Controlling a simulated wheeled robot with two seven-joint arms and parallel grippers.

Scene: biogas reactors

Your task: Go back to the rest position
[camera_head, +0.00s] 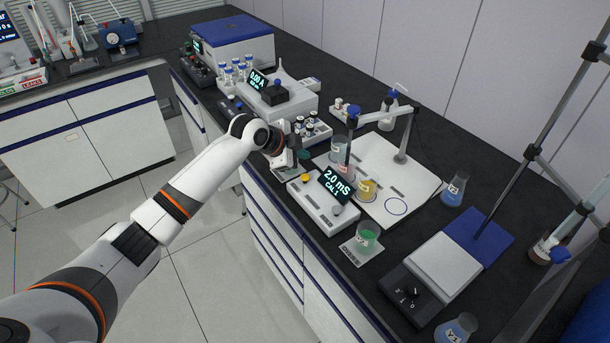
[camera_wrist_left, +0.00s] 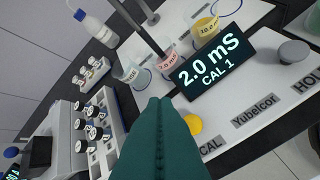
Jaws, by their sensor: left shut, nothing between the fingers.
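My left gripper (camera_head: 303,156) reaches over the bench from the left. Its teal fingers (camera_wrist_left: 160,105) are together with nothing between them. In the head view the fingertips are just behind the white conductivity meter (camera_head: 318,205), near its yellow button (camera_head: 305,177). The meter's display (camera_head: 338,186) reads 2.0 mS, CAL 1. My right gripper is not in view.
A vial rack (camera_head: 318,133) stands close behind the gripper. Beakers and a probe stand (camera_head: 400,155) are to the right. A green beaker (camera_head: 367,236) is in front of the meter. A stirrer (camera_head: 440,265) lies further right. The floor (camera_head: 205,245) left of the bench is clear.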

